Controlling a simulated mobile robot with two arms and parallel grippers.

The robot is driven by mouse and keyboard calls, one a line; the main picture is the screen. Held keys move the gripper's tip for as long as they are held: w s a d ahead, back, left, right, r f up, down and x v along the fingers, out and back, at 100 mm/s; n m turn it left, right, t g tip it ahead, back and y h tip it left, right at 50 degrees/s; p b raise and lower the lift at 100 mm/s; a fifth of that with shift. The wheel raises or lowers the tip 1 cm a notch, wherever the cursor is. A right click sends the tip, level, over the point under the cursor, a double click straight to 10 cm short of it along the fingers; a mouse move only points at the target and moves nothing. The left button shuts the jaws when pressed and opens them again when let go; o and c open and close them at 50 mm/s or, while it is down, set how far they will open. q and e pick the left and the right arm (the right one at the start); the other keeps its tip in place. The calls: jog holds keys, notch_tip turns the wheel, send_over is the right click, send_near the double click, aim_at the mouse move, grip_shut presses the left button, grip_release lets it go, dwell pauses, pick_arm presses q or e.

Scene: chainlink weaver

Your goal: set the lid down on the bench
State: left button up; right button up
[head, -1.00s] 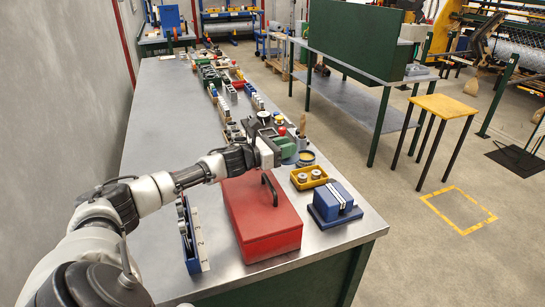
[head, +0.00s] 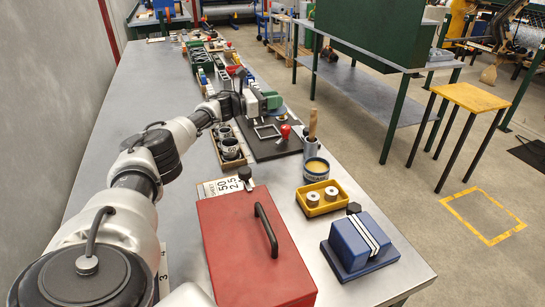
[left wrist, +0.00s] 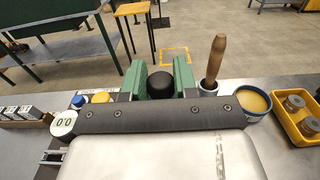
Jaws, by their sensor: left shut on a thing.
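My left gripper (head: 264,103) is shut, far down the bench beyond the red box, above or beside a dark plate (head: 285,147). In the left wrist view its two green fingers (left wrist: 160,78) stand on either side of a round black knob (left wrist: 160,85). This knob looks like the top of the lid; the rest of the lid is hidden behind the gripper body. I cannot tell whether the held thing touches anything below. The grey metal bench (head: 170,75) runs under all this. My right gripper is not in view.
A red box (head: 250,250) with a black handle stands in front. To its right are a yellow tray (head: 317,198) with two spools, a blue block (head: 360,245) and a tin of yellow stuff (head: 316,170). A wooden-handled tool (head: 312,124) stands upright near the gripper. The bench's left side is clear.

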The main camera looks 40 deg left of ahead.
pick_arm(q)
jog(key=s+d+f+p, duration=0.1)
jog(key=s+d+f, duration=0.1)
jog(key=f, duration=0.1)
jog(key=s+d+f+p, duration=0.2)
jog(key=s+d+f, duration=0.1)
jog(key=s+d+f+p, duration=0.1)
jog(key=s+d+f, duration=0.1)
jog(key=s+f, duration=0.1)
jog(key=shift+s+d+f, duration=0.15)
jog(key=shift+s+f, duration=0.1)
jog(key=shift+f, duration=0.5)
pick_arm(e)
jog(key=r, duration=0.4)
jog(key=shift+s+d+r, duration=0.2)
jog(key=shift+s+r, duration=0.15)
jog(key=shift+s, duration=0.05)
pick_arm(q)
jog(key=shift+f+b, duration=0.55)
jog(key=shift+f, duration=0.1)
jog(key=o, duration=0.9)
jog(key=shift+r, duration=0.1)
jog(key=shift+o, duration=0.2)
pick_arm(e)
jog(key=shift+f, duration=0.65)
